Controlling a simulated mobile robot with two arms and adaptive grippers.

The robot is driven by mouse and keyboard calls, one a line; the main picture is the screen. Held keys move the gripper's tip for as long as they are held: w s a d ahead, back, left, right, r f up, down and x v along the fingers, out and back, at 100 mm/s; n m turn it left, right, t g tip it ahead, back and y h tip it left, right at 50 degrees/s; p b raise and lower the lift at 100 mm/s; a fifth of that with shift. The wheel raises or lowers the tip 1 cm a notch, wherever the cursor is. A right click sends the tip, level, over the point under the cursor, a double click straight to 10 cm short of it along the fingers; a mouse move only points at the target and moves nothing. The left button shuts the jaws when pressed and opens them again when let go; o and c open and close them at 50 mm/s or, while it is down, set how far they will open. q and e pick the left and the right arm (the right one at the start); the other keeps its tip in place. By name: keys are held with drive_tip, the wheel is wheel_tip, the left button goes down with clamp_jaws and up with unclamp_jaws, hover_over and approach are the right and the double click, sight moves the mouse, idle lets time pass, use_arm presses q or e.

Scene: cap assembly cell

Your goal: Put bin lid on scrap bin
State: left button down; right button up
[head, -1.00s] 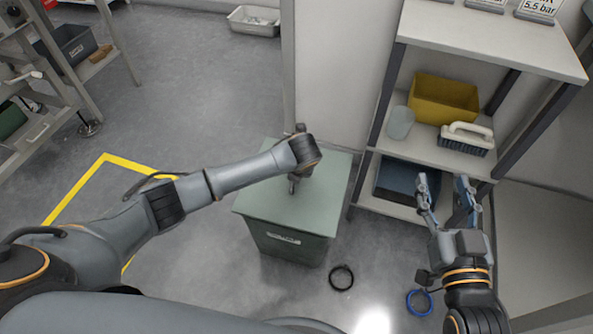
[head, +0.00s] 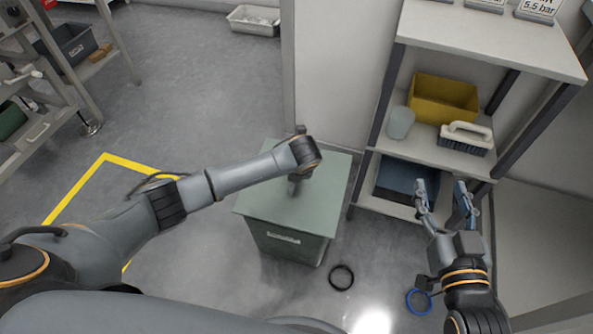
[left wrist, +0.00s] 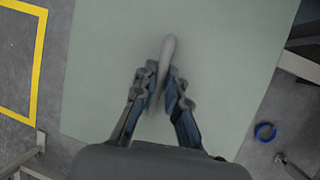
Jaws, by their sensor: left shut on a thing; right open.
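The bin lid (head: 323,210) is a flat grey-green panel lying on top of the green scrap bin (head: 285,243) in the head view, covering its opening. In the left wrist view the lid (left wrist: 110,60) fills most of the picture. My left gripper (left wrist: 163,85) is shut on the lid's grey upright handle (left wrist: 167,52), above the lid's middle. In the head view my left gripper (head: 295,188) is partly hidden by its own wrist. My right gripper (head: 443,212) is open and empty, in front of the shelf unit. Whether the lid sits fully flush cannot be told.
A shelf unit (head: 490,38) at the right holds a yellow bin (head: 443,98), a grey cup (head: 400,122), a brush (head: 466,138) and a dark blue bin (head: 405,180). A black ring (head: 342,277) and a blue ring (head: 419,301) lie on the floor. Open floor is left of the bin.

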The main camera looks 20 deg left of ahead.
use_arm(q)
drive_tip(key=shift+f, duration=0.2)
drive_tip(key=c, duration=1.3)
unclamp_jaws()
drive_tip(key=v, duration=1.2)
